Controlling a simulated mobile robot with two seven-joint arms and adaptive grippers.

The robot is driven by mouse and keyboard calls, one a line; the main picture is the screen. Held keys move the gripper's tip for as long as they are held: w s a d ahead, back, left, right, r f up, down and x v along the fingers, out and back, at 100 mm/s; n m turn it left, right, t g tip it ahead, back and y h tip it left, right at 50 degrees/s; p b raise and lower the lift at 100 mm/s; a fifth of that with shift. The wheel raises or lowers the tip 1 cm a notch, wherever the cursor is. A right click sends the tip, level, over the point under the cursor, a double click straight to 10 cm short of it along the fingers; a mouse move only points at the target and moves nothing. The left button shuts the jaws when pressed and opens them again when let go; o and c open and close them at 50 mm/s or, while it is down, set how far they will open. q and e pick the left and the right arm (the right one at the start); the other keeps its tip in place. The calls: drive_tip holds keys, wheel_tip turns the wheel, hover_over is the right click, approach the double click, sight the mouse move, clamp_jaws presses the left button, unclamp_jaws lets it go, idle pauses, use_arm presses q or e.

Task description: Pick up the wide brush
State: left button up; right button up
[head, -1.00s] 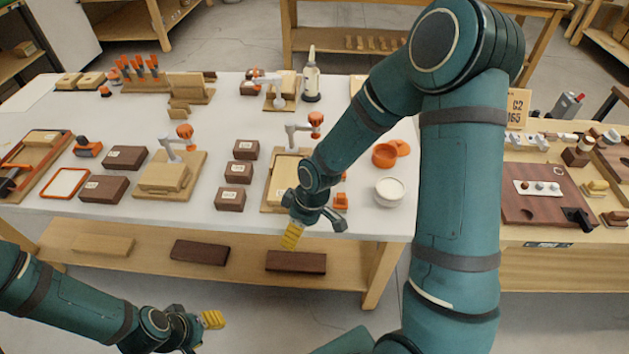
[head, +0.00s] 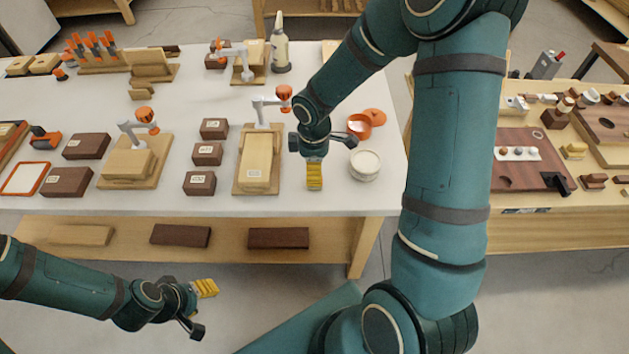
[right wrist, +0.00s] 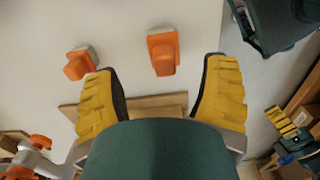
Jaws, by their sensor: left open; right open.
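Two small orange objects with pale grey ends lie on the white bench top in the right wrist view: one at the left (right wrist: 79,62) and a larger one near the middle (right wrist: 163,50). They look like brushes; I cannot tell for sure which is the wide brush. My right gripper (right wrist: 162,66) is open, its yellow-padded fingers on either side of the larger one, apparently above it. In the head view the right gripper (head: 314,172) hides that spot on the bench. My left gripper (head: 200,307) is open and empty, low in front of the bench.
A clamp with an orange knob (head: 284,95) stands on a wooden board left of the right gripper. An orange pot (head: 358,126) and a white-topped round jar (head: 365,164) are to its right. Dark labelled blocks (head: 207,154) stand further left. The bench's front edge is near.

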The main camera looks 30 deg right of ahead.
drive_tip(key=f, duration=0.1)
drive_tip(key=f+b, duration=0.1)
drive_tip(key=f, duration=0.1)
drive_tip(key=f+b, duration=0.1)
drive_tip(key=f, duration=0.1)
drive_tip(key=shift+s+f, duration=0.15)
drive_tip(key=shift+s, duration=0.1)
drive_tip(key=c, duration=1.2)
